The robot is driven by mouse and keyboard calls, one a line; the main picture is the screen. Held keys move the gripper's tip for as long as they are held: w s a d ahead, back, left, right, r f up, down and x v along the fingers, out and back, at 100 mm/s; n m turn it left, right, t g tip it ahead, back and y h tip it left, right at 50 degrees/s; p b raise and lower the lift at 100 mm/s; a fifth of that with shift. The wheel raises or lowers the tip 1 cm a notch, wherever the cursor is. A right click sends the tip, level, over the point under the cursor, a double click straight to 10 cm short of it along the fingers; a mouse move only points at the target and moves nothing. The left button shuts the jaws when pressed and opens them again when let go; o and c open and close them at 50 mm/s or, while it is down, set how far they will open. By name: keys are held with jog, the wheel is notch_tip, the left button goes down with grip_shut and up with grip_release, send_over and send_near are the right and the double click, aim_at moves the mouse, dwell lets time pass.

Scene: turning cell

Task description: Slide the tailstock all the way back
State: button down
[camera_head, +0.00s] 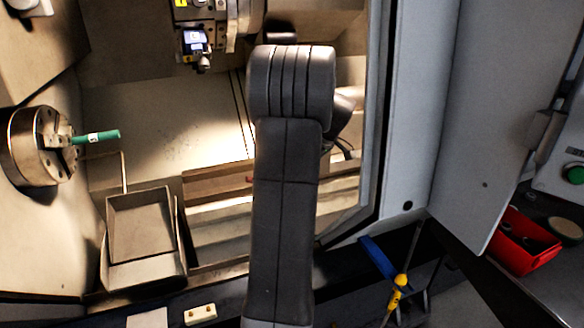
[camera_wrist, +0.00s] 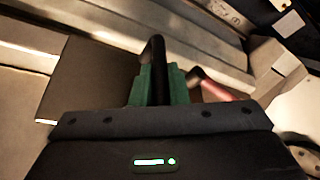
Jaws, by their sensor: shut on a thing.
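In the wrist view, my gripper (camera_wrist: 158,82) has its green fingers closed around an upright black bar-like handle (camera_wrist: 153,54). The handle's top sticks out above the fingers, and its lower part is hidden. A reddish grip on a dark stem (camera_wrist: 215,90) lies just right of the fingers. A pale metal body (camera_wrist: 295,108) stands at the right edge; I cannot tell whether it is part of the tailstock. In the head view, my arm covers the middle of the lathe and hides my gripper and most of whatever is behind it, so the tailstock is not clearly seen there.
The turret (camera_head: 200,35) hangs above. A grey scoop-like tray (camera_head: 141,232) is at lower left. The door (camera_head: 425,110) and a red bin (camera_head: 522,240) are at right.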

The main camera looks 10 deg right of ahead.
jog(key=shift+w+d+r, duration=0.1)
jog(key=shift+d, duration=0.2)
jog(key=c, duration=1.4)
grip_release()
jog(key=shift+w+d, duration=0.1)
jog(key=shift+d, duration=0.1)
jog(key=shift+a, duration=0.1)
jog(key=v, duration=1.3)
jog(key=shift+d+r+p, duration=0.25)
jog(key=shift+r+p, duration=0.05)
